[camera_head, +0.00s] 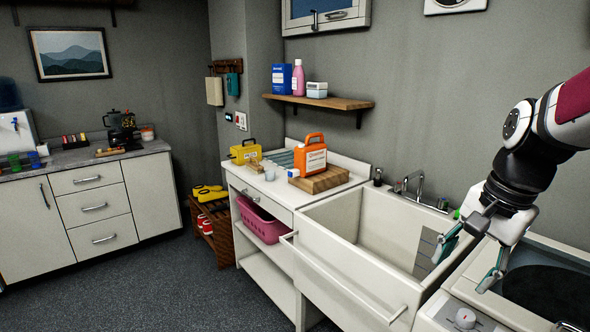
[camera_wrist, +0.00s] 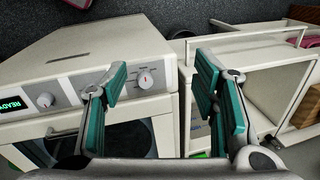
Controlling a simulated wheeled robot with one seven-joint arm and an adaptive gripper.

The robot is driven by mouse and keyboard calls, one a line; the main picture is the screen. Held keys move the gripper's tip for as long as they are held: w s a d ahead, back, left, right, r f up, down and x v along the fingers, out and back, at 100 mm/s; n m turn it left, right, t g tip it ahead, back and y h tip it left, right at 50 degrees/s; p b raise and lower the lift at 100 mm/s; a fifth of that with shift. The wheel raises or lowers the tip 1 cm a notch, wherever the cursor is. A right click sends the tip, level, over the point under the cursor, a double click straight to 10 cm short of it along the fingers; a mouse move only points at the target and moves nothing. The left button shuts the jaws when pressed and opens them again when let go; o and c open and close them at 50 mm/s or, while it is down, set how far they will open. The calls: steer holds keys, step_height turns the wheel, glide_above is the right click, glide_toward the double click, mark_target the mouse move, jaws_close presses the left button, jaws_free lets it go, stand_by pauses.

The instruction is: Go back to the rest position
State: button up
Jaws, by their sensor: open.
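My gripper (camera_head: 468,254) is at the right of the head view, above the right end of the white sink (camera_head: 340,268) and the machine beside it. Its two teal-padded fingers are spread apart with nothing between them. In the wrist view my gripper (camera_wrist: 160,95) also shows open and empty. Below it the wrist view shows the white machine (camera_wrist: 60,65) with a dial and a green-lit display, and the sink (camera_wrist: 270,90) to the right. My arm reaches in from the right edge of the head view.
An orange jug (camera_head: 311,157) stands on a wooden block (camera_head: 322,181) on the counter left of the sink, near a yellow box (camera_head: 244,152). A wall shelf (camera_head: 330,102) holds several items. Carpet (camera_head: 190,290) at left is clear.

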steer(key=s+a+r+n+t, duration=0.1)
steer(key=s+a+n, duration=0.3)
steer(key=s, duration=0.3)
steer(key=s+a+r+n+t+h, duration=0.1)
steer(key=s+a+n, duration=0.4)
steer(key=s+n, duration=0.2)
steer(key=shift+s+r+n+t, duration=0.3)
steer(key=shift+s+t, duration=0.1)
steer(key=shift+s, duration=0.3)
